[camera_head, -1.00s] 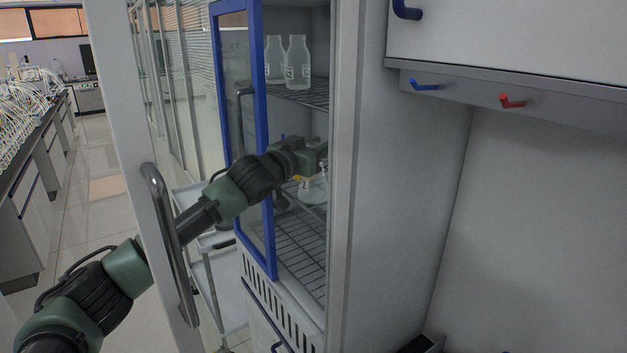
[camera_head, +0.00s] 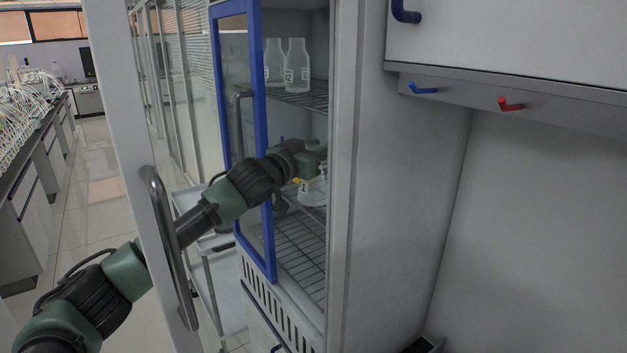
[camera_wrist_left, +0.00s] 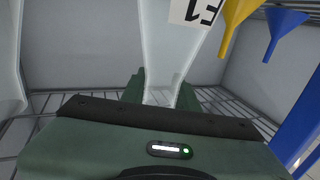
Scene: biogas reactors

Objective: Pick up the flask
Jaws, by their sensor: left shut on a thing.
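The flask (camera_wrist_left: 168,45) is clear glass with a white label. In the left wrist view its narrow part sits between the fingers of my left gripper (camera_wrist_left: 160,93), which is shut on it. In the head view the flask (camera_head: 315,193) shows low inside the open cabinet, with its label facing out. My left gripper (camera_head: 318,155) reaches in past the blue-framed door and is partly hidden by the cabinet's side wall. My right gripper is not in view.
Two clear bottles (camera_head: 295,68) stand on the upper wire shelf. A lower wire shelf (camera_head: 300,250) has bare room. The left wrist view shows a yellow funnel (camera_wrist_left: 237,14), a blue funnel (camera_wrist_left: 283,24) and other glassware (camera_wrist_left: 10,60) close by. The blue-framed door (camera_head: 259,140) stands beside my arm.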

